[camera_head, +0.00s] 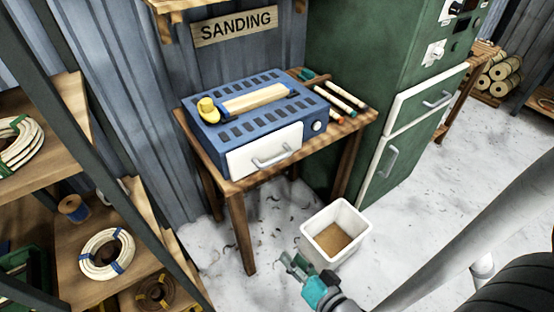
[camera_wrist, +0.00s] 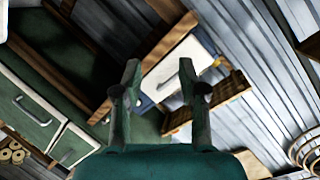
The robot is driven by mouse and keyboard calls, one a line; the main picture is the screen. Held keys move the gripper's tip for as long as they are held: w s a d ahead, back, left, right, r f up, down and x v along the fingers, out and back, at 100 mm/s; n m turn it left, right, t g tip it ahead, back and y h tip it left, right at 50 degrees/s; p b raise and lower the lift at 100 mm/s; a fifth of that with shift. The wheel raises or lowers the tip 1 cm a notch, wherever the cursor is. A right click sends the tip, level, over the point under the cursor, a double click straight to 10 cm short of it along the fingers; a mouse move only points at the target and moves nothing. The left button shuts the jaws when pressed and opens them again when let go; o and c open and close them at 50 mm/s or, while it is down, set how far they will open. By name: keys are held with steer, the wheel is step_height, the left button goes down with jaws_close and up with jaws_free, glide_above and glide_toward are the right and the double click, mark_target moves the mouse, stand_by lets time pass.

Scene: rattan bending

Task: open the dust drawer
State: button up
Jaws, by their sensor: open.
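The dust drawer (camera_head: 265,151) has a white front with a grey bar handle (camera_head: 273,156). It sits shut in the front of a blue slotted sanding box (camera_head: 225,113) on a wooden table. In the wrist view, the white drawer front (camera_wrist: 168,75) shows tilted beyond and between my fingers. My gripper (camera_head: 296,264) is low in front of the table, beside a white bin and well apart from the drawer. In the wrist view, my gripper (camera_wrist: 159,80) has its two fingers spread with nothing between them.
A white bin (camera_head: 338,212) with brown dust in it stands on the floor by my gripper. A green cabinet (camera_head: 395,150) with handles is right of the wooden table (camera_head: 238,210). Shelves with coils (camera_head: 100,254) stand at left. Sanding sticks (camera_head: 335,101) lie beside the box.

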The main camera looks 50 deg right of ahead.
steer(key=w+d+r+m, duration=0.2)
steer(key=w+d+m, duration=0.3)
steer(key=w+d, duration=0.1)
steer(key=m+t, duration=0.1)
steer(key=m, duration=0.3)
glide_toward(277, 158)
steer(key=x, duration=1)
steer(key=shift+f, duration=0.4)
jaws_close()
